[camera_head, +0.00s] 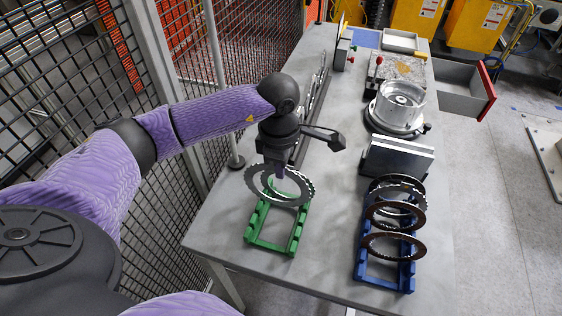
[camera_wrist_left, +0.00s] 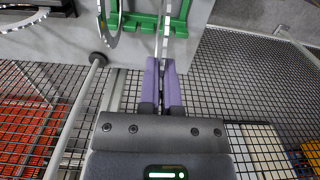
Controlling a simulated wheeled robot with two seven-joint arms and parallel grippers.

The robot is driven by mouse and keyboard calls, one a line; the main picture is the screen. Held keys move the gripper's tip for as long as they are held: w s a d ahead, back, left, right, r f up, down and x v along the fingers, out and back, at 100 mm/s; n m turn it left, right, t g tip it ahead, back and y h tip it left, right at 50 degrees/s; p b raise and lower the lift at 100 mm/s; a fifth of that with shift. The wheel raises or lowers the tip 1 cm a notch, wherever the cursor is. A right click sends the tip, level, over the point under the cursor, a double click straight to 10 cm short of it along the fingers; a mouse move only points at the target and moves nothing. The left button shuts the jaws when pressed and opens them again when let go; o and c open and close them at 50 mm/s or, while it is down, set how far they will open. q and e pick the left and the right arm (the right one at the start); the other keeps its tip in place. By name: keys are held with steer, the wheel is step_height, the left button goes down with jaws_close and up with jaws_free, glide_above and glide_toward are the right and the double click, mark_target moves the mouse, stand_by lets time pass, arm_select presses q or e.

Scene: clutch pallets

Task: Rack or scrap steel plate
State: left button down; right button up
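My left gripper (camera_head: 280,180) points down over the green rack (camera_head: 252,236) on the table. In the left wrist view its purple fingers (camera_wrist_left: 160,62) are close together on the rim of a thin steel plate (camera_wrist_left: 166,32), seen edge-on. In the head view, steel rings (camera_head: 258,197) overlap at the back of the green rack, partly hidden by the gripper. Another steel plate (camera_wrist_left: 101,18) stands apart to the left in the wrist view. I cannot tell whether the gripped plate touches the rack. My right gripper is not in view.
A blue rack (camera_head: 364,266) holds several upright dark and steel rings (camera_head: 391,253). Behind it are a grey block (camera_head: 398,160), a round metal housing (camera_head: 398,112) and a grey drawer with a red front (camera_head: 487,92). A mesh fence (camera_head: 235,40) runs along the left. The table between the racks is clear.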

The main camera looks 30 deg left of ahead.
arm_select(q)
step_height(320, 180, down, 4)
steer(key=shift+r+b, duration=0.1)
steer(key=shift+b, duration=1.05)
step_height(320, 180, down, 5)
steer(key=b, duration=0.4)
steer(key=shift+f+b, duration=0.65)
steer(key=shift+b, duration=0.15)
steer(key=shift+f, duration=0.1)
steer(key=c, duration=0.7)
jaws_free()
steer(key=shift+c, duration=0.2)
